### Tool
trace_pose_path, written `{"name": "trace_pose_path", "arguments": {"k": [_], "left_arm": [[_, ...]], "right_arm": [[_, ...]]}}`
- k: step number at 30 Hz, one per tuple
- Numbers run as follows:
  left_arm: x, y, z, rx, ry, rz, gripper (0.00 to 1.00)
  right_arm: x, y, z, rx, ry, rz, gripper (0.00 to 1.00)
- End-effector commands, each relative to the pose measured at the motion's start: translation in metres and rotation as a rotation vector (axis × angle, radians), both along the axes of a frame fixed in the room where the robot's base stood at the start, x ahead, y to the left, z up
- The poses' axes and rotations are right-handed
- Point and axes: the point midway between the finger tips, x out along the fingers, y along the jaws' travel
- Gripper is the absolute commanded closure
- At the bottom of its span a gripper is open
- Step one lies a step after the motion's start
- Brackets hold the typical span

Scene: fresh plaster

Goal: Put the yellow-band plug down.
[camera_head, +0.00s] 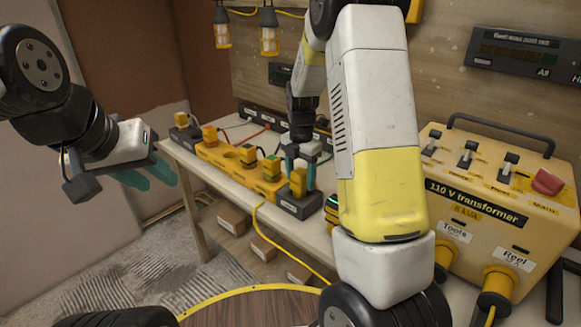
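My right gripper (300,175) points down over the workbench, its teal fingers on either side of a yellow plug (298,184). The fingers appear to touch the plug. It is upright at the top of a dark block (301,208) at the near end of the row; I cannot tell whether it rests fully there. Its band colour is too small to make out. My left gripper (146,178) is open and empty, off the bench's left end.
A yellow multi-socket strip (222,158) on the bench (200,172) holds other yellow plugs (271,167). Another plug stands on a dark block (184,134) at the far end. A yellow transformer (477,215) stands right. My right arm hides part of the bench. Boxes (231,218) lie below.

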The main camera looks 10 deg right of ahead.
Motion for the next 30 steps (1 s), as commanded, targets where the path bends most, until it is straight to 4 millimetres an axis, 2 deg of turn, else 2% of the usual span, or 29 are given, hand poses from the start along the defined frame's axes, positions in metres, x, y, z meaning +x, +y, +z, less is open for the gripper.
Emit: {"name": "trace_pose_path", "arguments": {"k": [9, 13, 24, 30], "left_arm": [[0.000, 0.000, 0.000, 0.000, 0.000, 0.000, 0.64], [0.000, 0.000, 0.000, 0.000, 0.000, 0.000, 0.64], [0.000, 0.000, 0.000, 0.000, 0.000, 0.000, 0.64], [0.000, 0.000, 0.000, 0.000, 0.000, 0.000, 0.64]], "right_arm": [[0.000, 0.001, 0.001, 0.001, -0.001, 0.001, 0.39], [0.001, 0.001, 0.013, 0.001, -0.005, 0.001, 0.39], [0.001, 0.000, 0.088, 0.001, -0.005, 0.000, 0.39], [0.001, 0.000, 0.116, 0.000, -0.002, 0.001, 0.39]]}}
